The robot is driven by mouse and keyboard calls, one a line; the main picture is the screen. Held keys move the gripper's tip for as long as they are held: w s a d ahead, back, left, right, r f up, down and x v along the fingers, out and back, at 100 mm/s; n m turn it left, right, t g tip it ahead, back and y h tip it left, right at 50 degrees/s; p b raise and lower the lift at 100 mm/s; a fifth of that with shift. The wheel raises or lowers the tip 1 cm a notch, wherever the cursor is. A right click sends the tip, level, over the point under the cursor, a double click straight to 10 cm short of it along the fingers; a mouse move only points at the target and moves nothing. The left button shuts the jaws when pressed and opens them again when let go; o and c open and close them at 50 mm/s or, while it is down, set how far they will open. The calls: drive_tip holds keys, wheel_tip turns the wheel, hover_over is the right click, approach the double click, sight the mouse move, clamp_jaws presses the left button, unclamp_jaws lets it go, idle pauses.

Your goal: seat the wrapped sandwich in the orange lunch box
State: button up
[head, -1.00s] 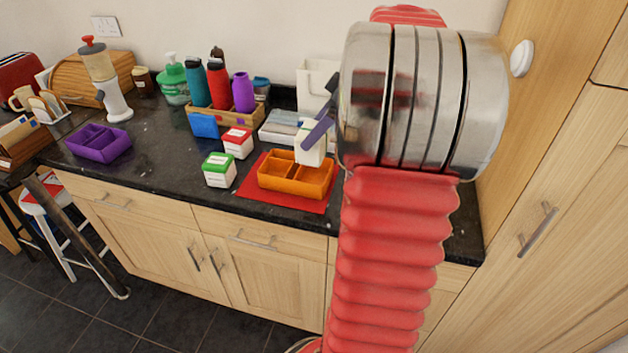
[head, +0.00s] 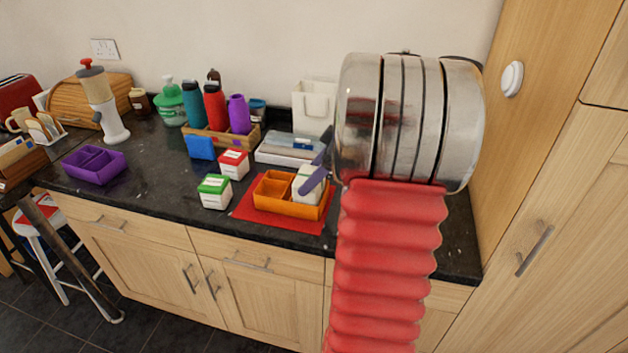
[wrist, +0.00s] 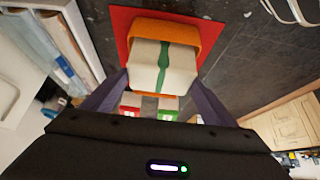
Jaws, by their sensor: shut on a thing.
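The wrapped sandwich (head: 306,184), a pale block with a green band in the wrist view (wrist: 163,68), is held between the purple fingers of my gripper (wrist: 155,84). In the head view one purple finger of my gripper (head: 316,176) shows beside it. The orange lunch box (head: 272,189) lies on a red mat (head: 252,212). The sandwich stands at its right compartment, its lower part behind the front wall. I cannot tell whether it touches the floor. The left part of the box looks empty. In the wrist view the orange box (wrist: 165,30) shows beyond the sandwich.
A green-lidded cube (head: 214,192) and a red-lidded cube (head: 233,163) stand left of the box. A purple box (head: 94,166) is far left. A wooden caddy with bottles (head: 222,138) and a grey-white tray (head: 285,152) are behind. Counter between the purple box and cubes is clear.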

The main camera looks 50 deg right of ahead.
wheel_tip(320, 180, down, 2)
drive_tip(key=shift+f, duration=0.25)
drive_tip(key=o, duration=1.7)
drive_tip(key=shift+r, duration=0.1)
drive_tip(key=v, duration=1.2)
drive_tip(key=shift+a, duration=0.1)
